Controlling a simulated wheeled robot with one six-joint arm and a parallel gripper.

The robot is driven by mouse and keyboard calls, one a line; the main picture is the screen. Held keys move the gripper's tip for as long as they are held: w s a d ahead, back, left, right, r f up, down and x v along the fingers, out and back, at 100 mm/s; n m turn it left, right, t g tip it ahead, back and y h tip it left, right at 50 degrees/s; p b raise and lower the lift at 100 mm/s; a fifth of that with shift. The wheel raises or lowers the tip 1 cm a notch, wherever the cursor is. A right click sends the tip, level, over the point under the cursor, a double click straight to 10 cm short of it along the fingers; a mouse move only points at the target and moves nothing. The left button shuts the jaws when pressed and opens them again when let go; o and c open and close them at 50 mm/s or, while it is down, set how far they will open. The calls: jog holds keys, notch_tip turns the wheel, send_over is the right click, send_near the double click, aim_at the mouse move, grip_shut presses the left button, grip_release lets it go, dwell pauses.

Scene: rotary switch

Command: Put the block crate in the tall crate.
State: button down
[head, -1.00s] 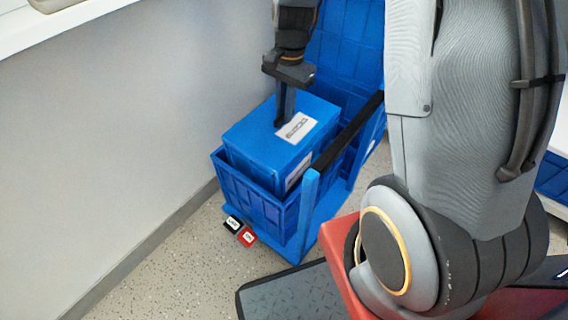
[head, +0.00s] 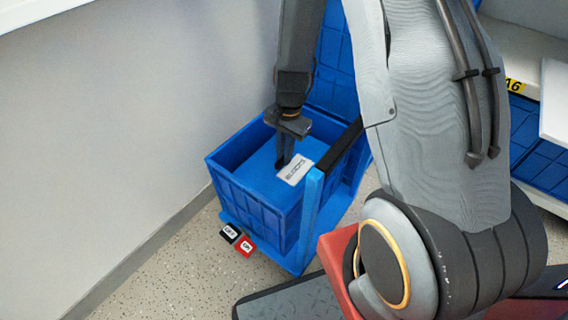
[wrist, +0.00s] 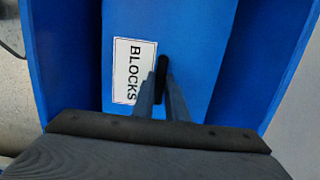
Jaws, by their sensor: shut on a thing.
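The block crate (head: 262,178) is a blue box with a white "BLOCKS" label on top. It is down inside the tall crate (head: 245,205), a blue open-topped crate, with its top below the rim. I cannot see whether it rests on the bottom. My gripper (head: 284,163) points down and is shut on the block crate at a dark handle on its top. In the wrist view the block crate (wrist: 205,50) fills the middle, with walls of the tall crate (wrist: 60,60) on both sides. My gripper (wrist: 162,75) shows there at the handle, beside the label.
The tall crate stands on a blue cart with a black handle bar (head: 340,145). Black "OFF" and red "ON" switches (head: 237,239) sit at its front left. A grey wall (head: 100,130) is close on the left. A shelf with blue crates (head: 535,145) is at right.

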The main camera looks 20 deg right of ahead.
jog(key=shift+f+b, duration=0.7)
jog(key=shift+f, duration=1.45)
jog(key=c, duration=1.8)
grip_release()
jog(key=shift+o, duration=0.2)
jog(key=r+p, duration=0.1)
jog(key=r, duration=0.3)
jog(key=r+p, duration=0.2)
jog(key=r, duration=0.2)
jog(key=d+r+p, duration=0.1)
jog(key=r, duration=0.3)
jog(key=shift+w+d+r, duration=0.1)
jog(key=shift+w, duration=0.3)
jog(key=s+a+r+n, duration=0.4)
jog(key=a+r+n, duration=0.15)
jog(key=a, duration=0.35)
jog(key=s+a+r+n, duration=0.5)
jog(key=s+a+n, duration=0.1)
jog(key=s, duration=0.3)
jog(key=s+a+r+n, duration=0.5)
jog(key=s+r+n, duration=0.1)
jog(key=s, duration=0.4)
jog(key=shift+s+a+r+t+h, duration=0.25)
jog(key=shift+a+r+t+h, duration=0.05)
jog(key=shift+a+t, duration=0.1)
